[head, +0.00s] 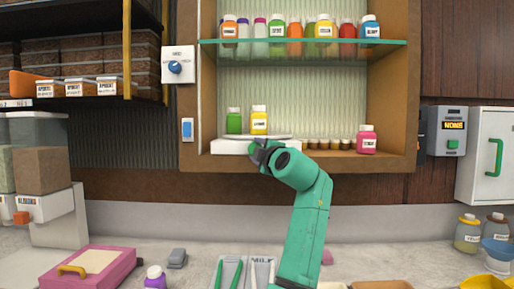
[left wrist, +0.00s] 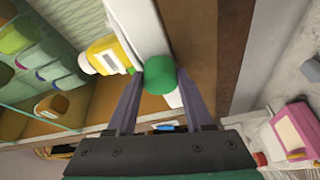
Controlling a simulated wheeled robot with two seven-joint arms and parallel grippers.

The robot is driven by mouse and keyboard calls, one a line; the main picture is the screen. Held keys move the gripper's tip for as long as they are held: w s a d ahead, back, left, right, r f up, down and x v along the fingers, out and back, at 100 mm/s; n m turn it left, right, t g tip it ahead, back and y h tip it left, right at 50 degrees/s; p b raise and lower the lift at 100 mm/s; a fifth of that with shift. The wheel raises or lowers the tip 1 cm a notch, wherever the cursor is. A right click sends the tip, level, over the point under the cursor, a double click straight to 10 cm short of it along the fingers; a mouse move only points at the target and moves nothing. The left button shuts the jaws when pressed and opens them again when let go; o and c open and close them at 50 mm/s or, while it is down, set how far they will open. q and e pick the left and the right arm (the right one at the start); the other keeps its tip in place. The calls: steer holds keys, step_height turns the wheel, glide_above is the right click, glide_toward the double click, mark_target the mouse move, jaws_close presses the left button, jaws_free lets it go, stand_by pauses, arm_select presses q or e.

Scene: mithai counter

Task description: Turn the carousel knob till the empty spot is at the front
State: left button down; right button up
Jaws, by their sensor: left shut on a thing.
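The carousel (head: 228,147) is a white disc on a white box on the cabinet's lower shelf. A green bottle (head: 234,121) and a yellow bottle (head: 259,121) stand on it, side by side. My left gripper (head: 258,150) is at the front of the box, and its wrist hides part of the carousel. In the left wrist view, the round green knob (left wrist: 161,75) sits between the two dark fingertips, which are shut on it. The white box (left wrist: 145,25) and the yellow bottle (left wrist: 104,57) show beyond. My right gripper is not in view.
A glass shelf (head: 300,43) with several bottles is above. Small brown jars and a pink bottle (head: 366,139) stand right of the carousel. A panel with a blue dial (head: 175,67) is on the left. Trays and a pink box (head: 88,268) are on the counter below.

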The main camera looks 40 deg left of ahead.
arm_select(q)
steer(key=shift+n, duration=0.6)
steer(key=shift+h, duration=0.3)
steer(key=shift+c, duration=1.4)
jaws_free()
steer(key=b+v, duration=0.4)
steer(key=v, duration=1)
steer(key=shift+d+b, duration=0.3)
